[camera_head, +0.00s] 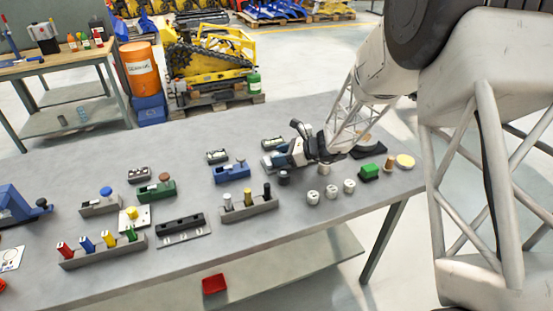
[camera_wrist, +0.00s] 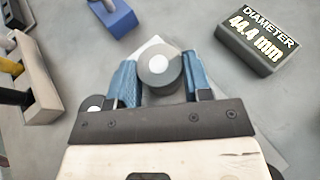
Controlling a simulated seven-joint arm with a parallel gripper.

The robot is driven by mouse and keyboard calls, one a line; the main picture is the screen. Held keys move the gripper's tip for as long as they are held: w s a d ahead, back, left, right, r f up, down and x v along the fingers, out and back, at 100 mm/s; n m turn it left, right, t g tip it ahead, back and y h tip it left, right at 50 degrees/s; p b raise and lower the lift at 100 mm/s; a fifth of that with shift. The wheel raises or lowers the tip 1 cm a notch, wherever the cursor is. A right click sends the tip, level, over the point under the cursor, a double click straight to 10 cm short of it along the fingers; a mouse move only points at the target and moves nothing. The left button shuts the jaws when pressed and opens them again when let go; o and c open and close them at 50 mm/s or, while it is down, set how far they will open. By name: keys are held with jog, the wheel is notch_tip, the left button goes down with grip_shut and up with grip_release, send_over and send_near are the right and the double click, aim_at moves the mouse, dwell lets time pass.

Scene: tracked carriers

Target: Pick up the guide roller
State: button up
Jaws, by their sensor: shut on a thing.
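In the head view my gripper (camera_head: 269,161) is low over the table, and the roller cannot be made out clearly there.
A blue carrier (camera_head: 230,173) is left of my gripper. A dark block with a diameter label (camera_wrist: 258,42) is close by. A rack of pins (camera_head: 249,208) stands in front.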

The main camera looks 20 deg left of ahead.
jog(key=shift+r, duration=0.1)
jog(key=shift+r, duration=0.75)
notch_tip(320, 180, up, 2)
jog(key=shift+r, duration=0.1)
jog(key=s+d+r, duration=0.1)
jog(key=s+d, duration=0.8)
jog(key=s, duration=0.4)
jog(key=shift+d, duration=0.15)
jog(key=shift+w, duration=0.1)
